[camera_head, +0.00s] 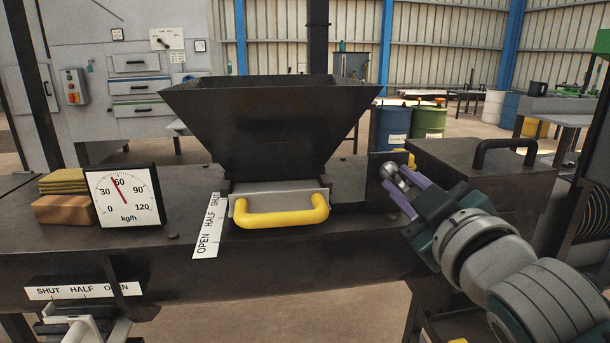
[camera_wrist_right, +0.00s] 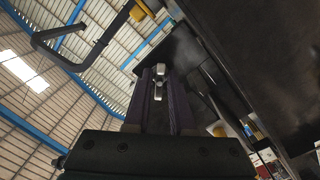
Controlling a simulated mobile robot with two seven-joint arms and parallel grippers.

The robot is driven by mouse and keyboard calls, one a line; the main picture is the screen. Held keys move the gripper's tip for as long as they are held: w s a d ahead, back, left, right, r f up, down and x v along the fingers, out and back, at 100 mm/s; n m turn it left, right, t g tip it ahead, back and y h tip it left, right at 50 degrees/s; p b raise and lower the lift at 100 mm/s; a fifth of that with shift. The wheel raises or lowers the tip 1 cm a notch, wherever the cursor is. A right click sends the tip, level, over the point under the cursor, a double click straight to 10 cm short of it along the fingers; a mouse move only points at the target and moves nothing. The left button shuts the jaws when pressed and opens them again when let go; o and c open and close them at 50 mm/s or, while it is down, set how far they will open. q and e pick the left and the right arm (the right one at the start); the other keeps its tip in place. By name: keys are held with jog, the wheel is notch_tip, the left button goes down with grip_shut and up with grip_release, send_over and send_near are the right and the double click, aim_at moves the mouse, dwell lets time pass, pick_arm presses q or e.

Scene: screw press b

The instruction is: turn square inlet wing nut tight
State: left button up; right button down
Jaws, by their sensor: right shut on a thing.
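The wing nut (camera_head: 391,168) is a small silver metal piece at the dark upright plate (camera_head: 374,184), right of the hopper. My right gripper (camera_head: 405,184) reaches it from the lower right and is shut on it with purple fingers. In the right wrist view the wing nut (camera_wrist_right: 159,74) shows bright between the tips of the two dark fingers (camera_wrist_right: 160,90). The fingers hide part of it, and I cannot tell how tight it sits. My left gripper is not in view.
A dark square hopper (camera_head: 270,125) stands above a slide with a yellow handle (camera_head: 280,212). A dark box with a black handle (camera_head: 503,150) is right of the gripper. A kg/h dial (camera_head: 124,197) and a brown block (camera_head: 64,209) stand at the left.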

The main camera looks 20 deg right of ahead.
dwell(0.4)
jog(key=c, duration=0.9)
grip_release()
jog(key=v, duration=1)
jog(key=shift+w+a+p, duration=0.1)
jog(key=shift+p, duration=0.25)
